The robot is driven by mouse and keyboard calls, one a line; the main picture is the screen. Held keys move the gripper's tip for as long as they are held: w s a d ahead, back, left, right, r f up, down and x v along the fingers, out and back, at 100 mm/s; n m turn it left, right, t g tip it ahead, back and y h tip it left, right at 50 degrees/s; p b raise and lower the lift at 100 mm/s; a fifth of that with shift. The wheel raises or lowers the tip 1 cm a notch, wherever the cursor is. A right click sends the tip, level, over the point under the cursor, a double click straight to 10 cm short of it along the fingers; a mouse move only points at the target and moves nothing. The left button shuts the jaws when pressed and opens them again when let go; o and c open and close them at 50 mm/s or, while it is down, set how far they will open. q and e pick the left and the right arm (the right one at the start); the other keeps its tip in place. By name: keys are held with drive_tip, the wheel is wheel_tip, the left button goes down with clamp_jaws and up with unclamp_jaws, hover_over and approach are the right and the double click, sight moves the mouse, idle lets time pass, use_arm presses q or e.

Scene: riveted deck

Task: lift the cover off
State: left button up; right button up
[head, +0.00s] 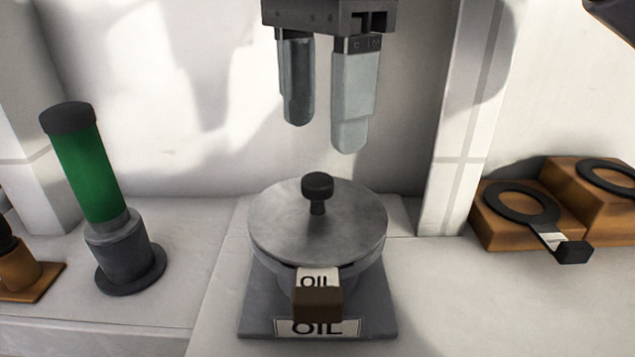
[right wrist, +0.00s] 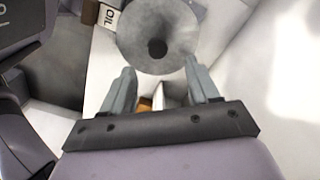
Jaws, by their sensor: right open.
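The cover (head: 275,222) is a round grey metal lid with a black knob (head: 317,186) at its centre. It lies on a grey container on a square base (head: 260,318) marked OIL. My right gripper (head: 323,138) is open and empty above the cover, its fingers pointing down, apart from the knob. In the right wrist view the cover (right wrist: 137,28) and its knob (right wrist: 157,49) show beyond the two spread fingertips (right wrist: 160,72). My left gripper is not in view.
A brown block handle (head: 318,303) sticks out at the container's front. A green cylinder (head: 88,170) with a black cap stands on a grey foot to the left. Brown blocks with black rings (head: 520,203) lie to the right, beyond a pale pillar (head: 455,150). A pale wall stands behind.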

sight(321, 177)
drive_tip(key=f+b, duration=0.1)
drive_tip(key=f, duration=0.6)
drive_tip(key=shift+s, duration=0.2)
clamp_jaws()
